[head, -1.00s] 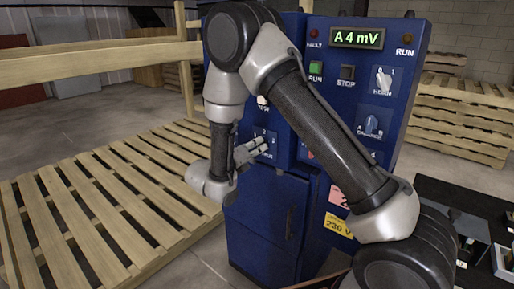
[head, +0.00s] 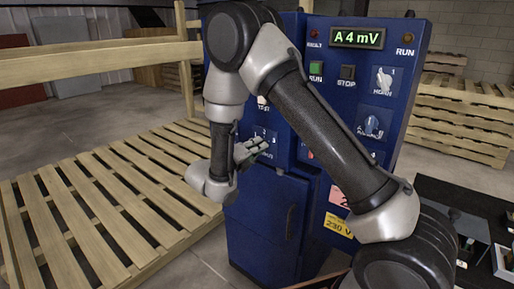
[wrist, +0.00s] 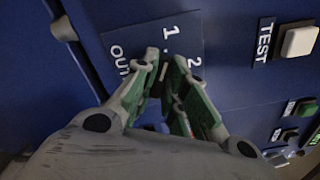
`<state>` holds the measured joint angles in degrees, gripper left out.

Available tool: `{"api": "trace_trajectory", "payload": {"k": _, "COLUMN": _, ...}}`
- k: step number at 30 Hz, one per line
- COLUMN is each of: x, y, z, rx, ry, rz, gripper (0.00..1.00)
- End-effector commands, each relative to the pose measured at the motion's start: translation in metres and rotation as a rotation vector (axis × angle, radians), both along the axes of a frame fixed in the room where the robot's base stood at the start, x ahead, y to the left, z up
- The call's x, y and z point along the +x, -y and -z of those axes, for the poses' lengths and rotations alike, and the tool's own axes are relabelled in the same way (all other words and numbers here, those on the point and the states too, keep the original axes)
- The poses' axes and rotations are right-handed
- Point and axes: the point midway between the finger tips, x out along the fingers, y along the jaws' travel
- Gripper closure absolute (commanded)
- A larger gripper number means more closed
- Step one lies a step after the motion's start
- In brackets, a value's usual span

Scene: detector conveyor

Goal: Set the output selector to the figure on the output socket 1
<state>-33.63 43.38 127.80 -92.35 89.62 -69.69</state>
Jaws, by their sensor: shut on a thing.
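The output selector's plate (head: 262,134) is on the blue cabinet's front, and in head view "2" and "3" show on it. In the wrist view the plate (wrist: 187,35) shows "1", "2" and part of "OUT". My gripper (head: 258,146) is at this plate. In the wrist view my gripper (wrist: 166,72) has its green-padded fingers closed together at the selector, shut on its knob. The knob is mostly hidden between the fingertips, so its pointing direction cannot be told. No output socket 1 can be made out; a pink label (head: 338,197) with a "2" is partly hidden by my arm.
The cabinet also carries a green RUN button (head: 316,68), a STOP button (head: 347,72), a HORN switch (head: 383,80) and another knob (head: 372,124). A TEST button (wrist: 299,41) is near the selector. Wooden pallets (head: 100,205) lie at left. The display (head: 357,38) reads "A 4 mV".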

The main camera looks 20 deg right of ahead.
Motion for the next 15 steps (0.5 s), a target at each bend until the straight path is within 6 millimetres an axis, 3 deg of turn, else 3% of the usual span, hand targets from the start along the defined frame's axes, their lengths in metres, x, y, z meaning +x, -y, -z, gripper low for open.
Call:
{"api": "trace_trajectory", "payload": {"k": 3, "x": 0.0005, "y": 0.0011, "z": -0.0003, "rx": -0.001, "ry": 0.0, "rz": 0.003, "gripper": 1.0}}
{"api": "trace_trajectory", "payload": {"k": 4, "x": 0.0004, "y": 0.0012, "z": -0.0004, "rx": -0.001, "ry": 0.0, "rz": 0.003, "gripper": 0.85}}
{"api": "trace_trajectory", "payload": {"k": 7, "x": 0.0004, "y": 0.0012, "z": -0.0004, "rx": -0.001, "ry": 0.0, "rz": 0.003, "gripper": 0.67}}
{"api": "trace_trajectory", "payload": {"k": 15, "x": 0.0002, "y": 0.0007, "z": -0.0002, "rx": 0.0, "ry": 0.0, "rz": 0.001, "gripper": 0.65}}
